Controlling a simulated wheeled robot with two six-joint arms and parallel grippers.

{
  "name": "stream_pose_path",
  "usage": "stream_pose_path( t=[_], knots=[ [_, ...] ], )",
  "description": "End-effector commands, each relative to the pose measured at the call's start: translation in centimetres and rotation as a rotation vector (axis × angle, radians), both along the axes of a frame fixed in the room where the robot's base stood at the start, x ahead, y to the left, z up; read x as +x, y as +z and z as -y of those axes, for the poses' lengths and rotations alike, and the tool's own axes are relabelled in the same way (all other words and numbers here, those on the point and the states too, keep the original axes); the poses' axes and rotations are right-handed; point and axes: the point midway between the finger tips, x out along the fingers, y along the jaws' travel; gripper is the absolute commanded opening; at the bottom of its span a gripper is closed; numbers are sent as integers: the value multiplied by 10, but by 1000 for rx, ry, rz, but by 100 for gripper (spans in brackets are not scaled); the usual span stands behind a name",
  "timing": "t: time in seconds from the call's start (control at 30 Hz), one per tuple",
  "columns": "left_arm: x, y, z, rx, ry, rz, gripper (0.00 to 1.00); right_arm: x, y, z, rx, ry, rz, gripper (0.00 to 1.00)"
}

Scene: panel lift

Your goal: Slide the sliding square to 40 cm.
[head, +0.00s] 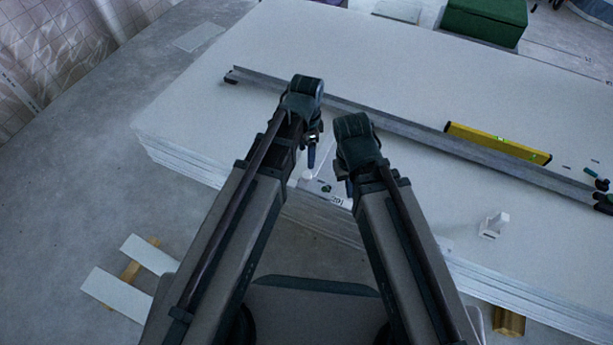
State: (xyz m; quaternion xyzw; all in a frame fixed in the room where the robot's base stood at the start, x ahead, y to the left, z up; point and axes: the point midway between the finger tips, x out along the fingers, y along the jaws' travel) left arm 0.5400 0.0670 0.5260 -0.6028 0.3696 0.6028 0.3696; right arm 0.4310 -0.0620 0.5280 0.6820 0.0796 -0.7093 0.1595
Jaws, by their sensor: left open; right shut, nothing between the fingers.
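The sliding square (316,186) appears to be the pale flat piece with a small dark knob and a label at the near edge of the panel stack (205,125). My arms hide much of it, and I cannot read its setting. My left gripper (312,142) is open above the panel, just beyond the piece. A small blue part shows below it; I cannot tell what it belongs to. My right gripper (348,184) is shut and empty, close to the right end of the piece. I cannot tell whether either gripper touches it.
A long metal rail (405,128) lies across the panels with dark ends. A yellow level (497,142) lies beside it. A white bracket-like piece (493,226) stands at right. A green box (485,20) is at the back. White strips (115,298) lie on the floor at left.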

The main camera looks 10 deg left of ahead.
Motion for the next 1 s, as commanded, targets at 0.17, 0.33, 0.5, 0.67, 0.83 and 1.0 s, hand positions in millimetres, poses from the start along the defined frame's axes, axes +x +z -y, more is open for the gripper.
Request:
stream_pose_path(
  t=[0.17,0.33,0.5,0.67,0.83,1.0],
  knots=[
    [0,-33,0,0,0,0,72,0,-33,-1,4,5,0,0],
    [0,-57,0,0,0,0,72,0,-57,-1,7,8,0,0],
    [0,-81,0,0,0,0,72,0,-81,-1,7,3,0,0],
    [0,-100,0,0,0,0,72,0,-100,-2,7,-2,1,0],
    [0,-107,0,0,0,0,72,0,-108,-2,7,-6,2,0],
    [0,-106,0,0,0,0,72,0,-107,-2,7,-6,2,0]
  ],
)
